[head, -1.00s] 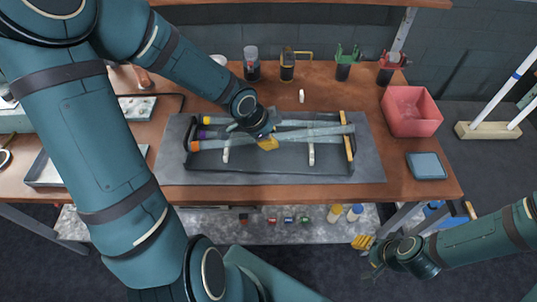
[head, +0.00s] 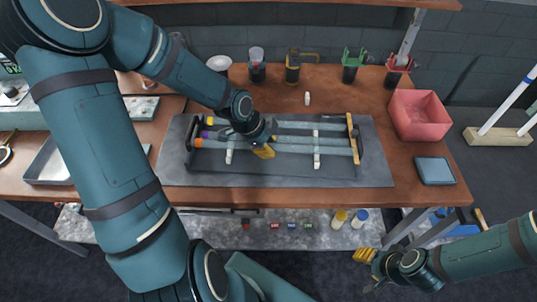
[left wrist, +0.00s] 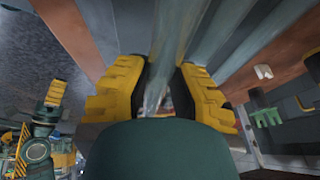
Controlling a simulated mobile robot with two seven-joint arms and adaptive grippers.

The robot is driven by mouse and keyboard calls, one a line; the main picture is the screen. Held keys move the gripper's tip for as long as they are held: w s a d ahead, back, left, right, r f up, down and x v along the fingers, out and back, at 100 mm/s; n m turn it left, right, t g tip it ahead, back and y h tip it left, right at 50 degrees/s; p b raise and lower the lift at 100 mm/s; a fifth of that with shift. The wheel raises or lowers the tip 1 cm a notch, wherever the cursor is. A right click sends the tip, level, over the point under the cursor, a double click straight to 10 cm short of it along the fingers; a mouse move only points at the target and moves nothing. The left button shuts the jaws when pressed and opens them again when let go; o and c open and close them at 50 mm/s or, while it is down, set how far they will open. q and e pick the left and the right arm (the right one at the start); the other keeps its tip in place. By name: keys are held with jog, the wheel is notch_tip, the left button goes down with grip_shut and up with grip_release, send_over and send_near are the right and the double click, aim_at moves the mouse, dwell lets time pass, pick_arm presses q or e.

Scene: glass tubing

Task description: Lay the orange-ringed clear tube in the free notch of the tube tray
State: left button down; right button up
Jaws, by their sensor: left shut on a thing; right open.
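The orange-ringed clear tube (head: 300,148) lies lengthwise along the front of the tube tray, its orange end (head: 197,142) at the left. It runs roughly parallel to a purple-ringed tube (head: 290,136) and a yellow-ringed tube (head: 310,125) behind it. The tray has a notched wooden bar (head: 350,122) at its right end. My left gripper (head: 263,151) is shut on the orange-ringed tube near its middle; clear tubing (left wrist: 158,75) shows between the yellow fingers in the left wrist view. Whether the tube is seated in a notch cannot be told. My right gripper (head: 364,257) is open, away from the tray.
The tray stands on a grey mat (head: 375,175) on a wooden bench. A pink bin (head: 420,115) and a blue-grey pad (head: 435,170) are at the right. Several containers, including a yellow-handled one (head: 292,68), stand behind. A small white piece (head: 307,98) stands behind the tray.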

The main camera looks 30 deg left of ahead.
pick_arm(q)
jog(key=shift+f+b, duration=0.65)
jog(key=shift+f, duration=1.05)
jog(key=shift+f, duration=0.1)
jog(key=c, duration=0.9)
grip_release()
jog(key=p+v, duration=0.8)
jog(key=v, duration=0.4)
